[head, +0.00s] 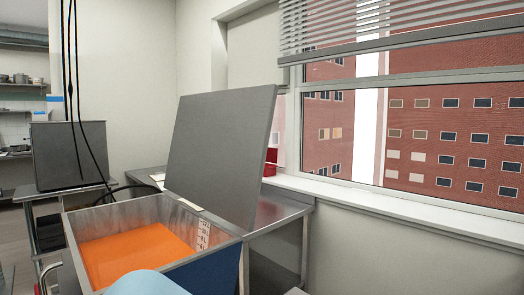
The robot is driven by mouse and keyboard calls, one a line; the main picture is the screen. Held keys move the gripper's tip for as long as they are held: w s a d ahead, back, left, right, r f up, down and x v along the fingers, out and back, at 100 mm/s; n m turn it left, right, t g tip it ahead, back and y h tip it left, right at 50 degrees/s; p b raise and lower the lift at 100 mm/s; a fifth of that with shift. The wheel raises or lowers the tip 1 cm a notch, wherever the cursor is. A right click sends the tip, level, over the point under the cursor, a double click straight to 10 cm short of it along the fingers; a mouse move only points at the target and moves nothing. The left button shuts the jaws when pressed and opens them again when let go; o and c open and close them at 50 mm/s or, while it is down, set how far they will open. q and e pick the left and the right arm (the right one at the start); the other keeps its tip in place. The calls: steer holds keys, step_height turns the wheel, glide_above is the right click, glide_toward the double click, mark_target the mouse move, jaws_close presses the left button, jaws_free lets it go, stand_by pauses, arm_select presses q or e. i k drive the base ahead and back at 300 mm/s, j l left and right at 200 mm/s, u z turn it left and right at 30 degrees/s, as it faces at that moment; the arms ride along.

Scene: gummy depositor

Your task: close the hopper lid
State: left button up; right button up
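The hopper (90,217) is a metal box at the lower middle of the head view, filled with a flat orange mass (135,250). Its grey lid (222,145) stands raised at the hopper's right side, tilted back a little from upright, so the hopper's top is open. A pale blue rounded shape at the bottom edge covers part of the hopper's front; I cannot tell what it is. Neither of my grippers shows in the head view.
A metal table (282,217) stands behind and right of the hopper, by the window sill (380,203). A red object (270,162) sits behind the lid. Black cables (78,110) hang at the left, near a grey box (69,155) on a stand.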

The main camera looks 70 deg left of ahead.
mark_target(221, 140)
steer(key=i+u, duration=0.35)
steer(key=i+l+u, duration=0.1)
steer(key=i+u, duration=0.2)
steer(key=i+l+u, duration=0.15)
steer(key=u, duration=0.2)
steer(key=i+u, duration=0.2)
steer(key=u, duration=0.25)
steer(key=i+l+u, duration=0.15)
steer(key=u, duration=0.3)
steer(key=i+l+u, duration=0.15)
steer(key=u, duration=0.3)
steer(key=i+l+u, duration=0.1)
steer(key=u, duration=0.3)
steer(key=i+l+u, duration=0.15)
steer(key=u, duration=0.3)
steer(key=i+l+u, duration=0.15)
steer(key=u, duration=0.25)
steer(key=i+l+u, duration=0.15)
steer(key=l+u, duration=0.2)
steer(key=i+l+u, duration=0.15)
steer(key=u, duration=0.25)
steer(key=l, duration=0.1)
